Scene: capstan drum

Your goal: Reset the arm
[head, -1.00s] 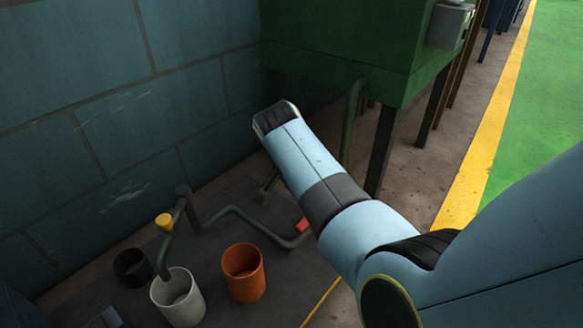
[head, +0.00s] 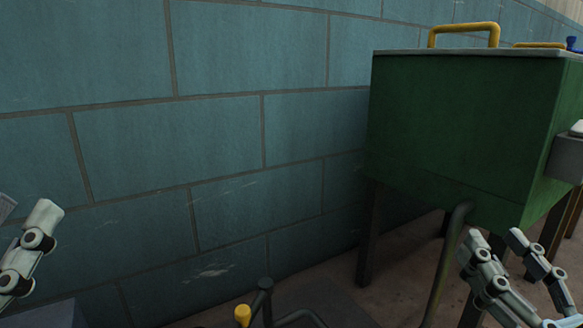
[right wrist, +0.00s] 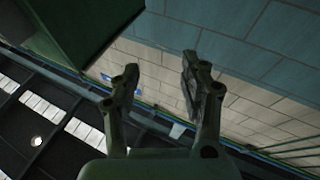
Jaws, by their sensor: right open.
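My right gripper (head: 494,242) is at the lower right of the head view, in front of the legs of the green tank. Its two fingers stand apart with nothing between them. The right wrist view also shows this gripper (right wrist: 160,72) with its fingers spread and empty. Part of my left gripper (head: 28,245) shows at the left edge of the head view. One jointed finger is clear and the rest is cut off, so its opening cannot be told.
A green tank (head: 460,130) on dark legs stands at the right, with a yellow handle (head: 464,28) on top. A pipe (head: 446,262) runs below it. A teal block wall (head: 230,140) fills the back. A yellow knob (head: 242,314) shows low in the middle.

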